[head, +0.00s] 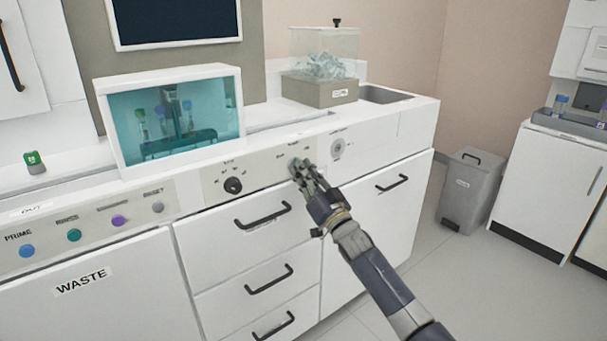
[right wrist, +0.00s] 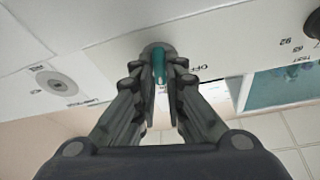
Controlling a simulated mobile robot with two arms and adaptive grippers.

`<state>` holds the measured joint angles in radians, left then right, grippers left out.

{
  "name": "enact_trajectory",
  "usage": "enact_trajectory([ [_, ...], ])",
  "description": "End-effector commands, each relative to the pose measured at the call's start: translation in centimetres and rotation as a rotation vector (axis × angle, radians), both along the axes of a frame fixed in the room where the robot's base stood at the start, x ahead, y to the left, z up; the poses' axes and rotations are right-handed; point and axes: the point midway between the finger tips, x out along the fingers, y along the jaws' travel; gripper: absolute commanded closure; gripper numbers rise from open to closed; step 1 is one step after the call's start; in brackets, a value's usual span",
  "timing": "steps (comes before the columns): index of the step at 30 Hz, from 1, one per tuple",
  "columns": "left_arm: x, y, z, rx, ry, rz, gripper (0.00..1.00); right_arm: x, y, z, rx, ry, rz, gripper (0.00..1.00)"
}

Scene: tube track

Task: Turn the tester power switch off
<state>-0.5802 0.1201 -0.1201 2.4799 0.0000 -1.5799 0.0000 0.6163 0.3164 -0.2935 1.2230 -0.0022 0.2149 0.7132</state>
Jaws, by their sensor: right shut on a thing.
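The tester power switch is a small teal lever (right wrist: 159,68) on a round grey base in the white front panel (head: 210,188). My right gripper (head: 303,172) reaches the panel and hides most of the switch in the head view. In the right wrist view the fingers (right wrist: 159,78) are shut on the teal lever, one on each side. An OFF label (right wrist: 197,67) is printed beside the switch, right of it in that view. I cannot tell for certain which position the lever is in. My left gripper is not in view.
A black dial (head: 233,185) is left of the switch and a round lock-like fitting (head: 338,149) right of it. Drawers with black handles (head: 268,279) lie below. A glass-fronted tester box (head: 125,165) and a clear bin (head: 327,45) stand on the counter.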

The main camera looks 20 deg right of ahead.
Motion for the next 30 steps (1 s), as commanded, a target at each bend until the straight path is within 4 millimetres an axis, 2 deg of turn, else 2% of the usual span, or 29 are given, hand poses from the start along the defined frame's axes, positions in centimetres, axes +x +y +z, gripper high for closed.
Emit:
enact_trajectory([
  [18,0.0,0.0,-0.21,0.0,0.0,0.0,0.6,0.16,-0.44,-0.02,-0.554,-0.197,-0.002,1.0],
  [30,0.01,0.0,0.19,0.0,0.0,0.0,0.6,0.19,-0.55,0.06,-0.843,-0.302,-0.001,1.0],
])
